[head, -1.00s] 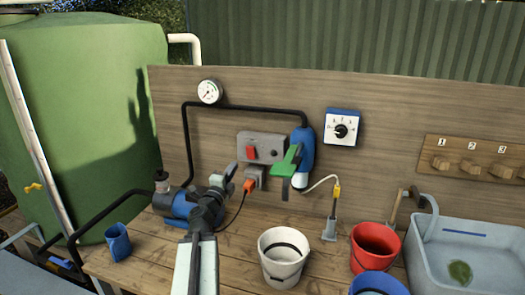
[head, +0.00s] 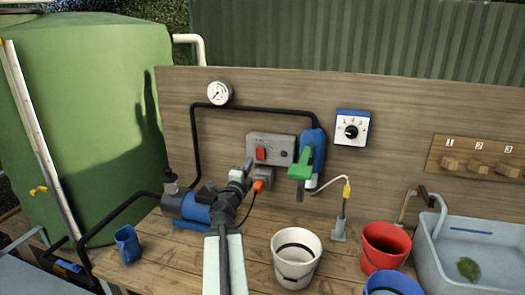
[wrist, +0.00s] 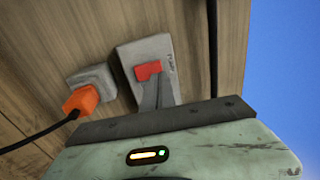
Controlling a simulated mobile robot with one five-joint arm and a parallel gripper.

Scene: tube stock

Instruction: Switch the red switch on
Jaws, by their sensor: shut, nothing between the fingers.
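The red switch (head: 260,154) sits on the left part of a grey box fixed to the wooden back board. In the wrist view the red switch (wrist: 149,69) shows on the grey box, just beyond my fingertips. My gripper (head: 248,163) is shut and empty, just left of and below the switch in the head view. In the wrist view its shut fingers (wrist: 157,85) overlap the lower edge of the switch. I cannot tell whether they touch it.
An orange plug (head: 259,186) with a black cable is in a grey socket below the box. A green-handled blue device (head: 311,150) is right of it. A blue pump (head: 185,208), white bucket (head: 296,262) and red bucket (head: 385,243) stand on the bench.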

